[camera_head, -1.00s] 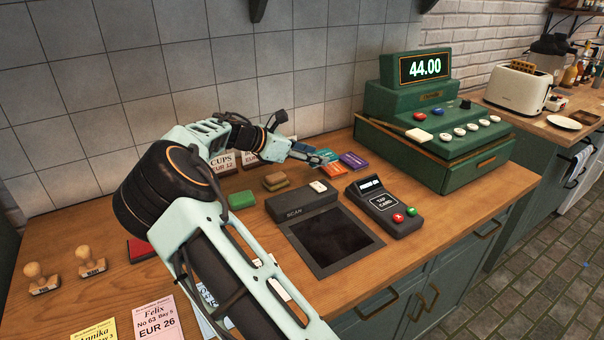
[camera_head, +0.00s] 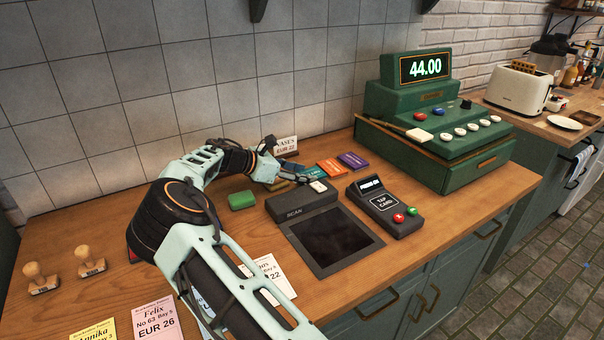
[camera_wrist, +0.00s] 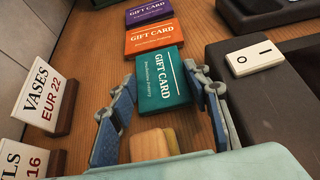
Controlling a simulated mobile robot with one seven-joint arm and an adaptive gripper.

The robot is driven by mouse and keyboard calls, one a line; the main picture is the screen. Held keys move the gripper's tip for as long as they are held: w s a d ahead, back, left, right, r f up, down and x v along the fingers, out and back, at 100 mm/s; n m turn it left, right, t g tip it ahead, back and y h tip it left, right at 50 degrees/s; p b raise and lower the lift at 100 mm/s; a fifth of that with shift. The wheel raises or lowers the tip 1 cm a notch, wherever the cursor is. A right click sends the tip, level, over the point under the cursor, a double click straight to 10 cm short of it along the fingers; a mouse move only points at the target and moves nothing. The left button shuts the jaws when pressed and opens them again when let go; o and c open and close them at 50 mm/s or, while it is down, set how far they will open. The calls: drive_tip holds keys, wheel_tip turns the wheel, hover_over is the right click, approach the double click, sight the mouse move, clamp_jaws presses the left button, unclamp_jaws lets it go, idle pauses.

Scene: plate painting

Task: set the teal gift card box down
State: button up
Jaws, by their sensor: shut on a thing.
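The teal gift card box (camera_wrist: 157,76) is between the fingertips of my gripper (camera_wrist: 163,92) in the wrist view, its printed face up. My gripper is shut on it by its sides. In the head view, my gripper (camera_head: 297,177) is behind the scanner, and the teal box (camera_head: 306,172) shows only partly beyond the fingers. The box is beside the orange gift card box (camera_head: 331,168), in line with it and the purple one (camera_head: 352,160). I cannot tell whether its underside touches the counter.
A tan block (camera_wrist: 153,138) lies close under my gripper. The dark scanner (camera_head: 300,205) is just to the right in the wrist view, and a VASES price sign (camera_wrist: 48,97) stands left. A green block (camera_head: 242,199), card terminal (camera_head: 386,205) and green till (camera_head: 445,150) share the wooden counter.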

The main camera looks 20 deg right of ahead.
drive_tip(key=o, duration=0.7)
drive_tip(key=shift+f, duration=0.1)
drive_tip(key=shift+a+r, duration=0.3)
drive_tip(key=v, duration=1.1)
drive_tip(key=shift+a+r, duration=0.1)
